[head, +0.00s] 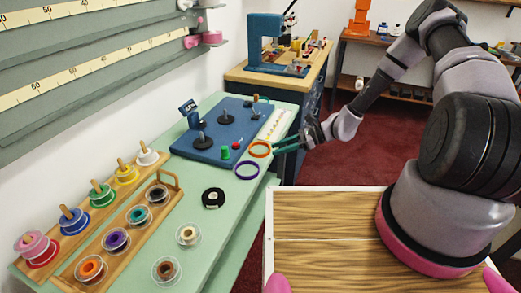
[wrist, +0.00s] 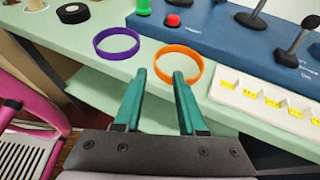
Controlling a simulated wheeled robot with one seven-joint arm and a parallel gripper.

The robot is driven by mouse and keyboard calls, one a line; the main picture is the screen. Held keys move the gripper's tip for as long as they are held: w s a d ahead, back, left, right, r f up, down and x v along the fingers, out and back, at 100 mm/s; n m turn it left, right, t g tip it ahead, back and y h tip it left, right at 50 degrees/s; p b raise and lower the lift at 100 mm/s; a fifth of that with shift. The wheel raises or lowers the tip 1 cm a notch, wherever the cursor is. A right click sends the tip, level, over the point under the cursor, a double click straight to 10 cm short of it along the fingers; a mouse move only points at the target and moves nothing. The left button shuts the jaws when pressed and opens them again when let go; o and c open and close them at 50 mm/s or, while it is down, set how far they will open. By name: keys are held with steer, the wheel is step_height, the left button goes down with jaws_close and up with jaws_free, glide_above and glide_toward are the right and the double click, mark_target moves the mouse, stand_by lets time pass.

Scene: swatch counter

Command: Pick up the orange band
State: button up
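The orange band (head: 260,149) lies on the green counter near its right edge, beside the blue control panel. In the wrist view the orange band (wrist: 178,66) is a thin upright-walled ring just beyond my fingertips. My gripper (head: 274,147) comes in from the right, its green fingers pointing at the band. In the wrist view my gripper (wrist: 158,75) is open with nothing between its fingers. The right fingertip overlaps the band's near edge in the picture; I cannot tell whether it touches.
A purple band (wrist: 118,43) lies left of the orange one. The blue panel (wrist: 240,40) with levers and a red button (wrist: 172,20) stands behind. A white labelled strip (wrist: 265,100) lies to the right. A black tape roll (head: 213,197) and spools are farther along the counter.

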mark_target(255, 155)
steer(key=x, duration=0.3)
steer(key=s+x, duration=0.1)
steer(key=x, duration=0.1)
steer(key=shift+a, duration=0.2)
jaws_close()
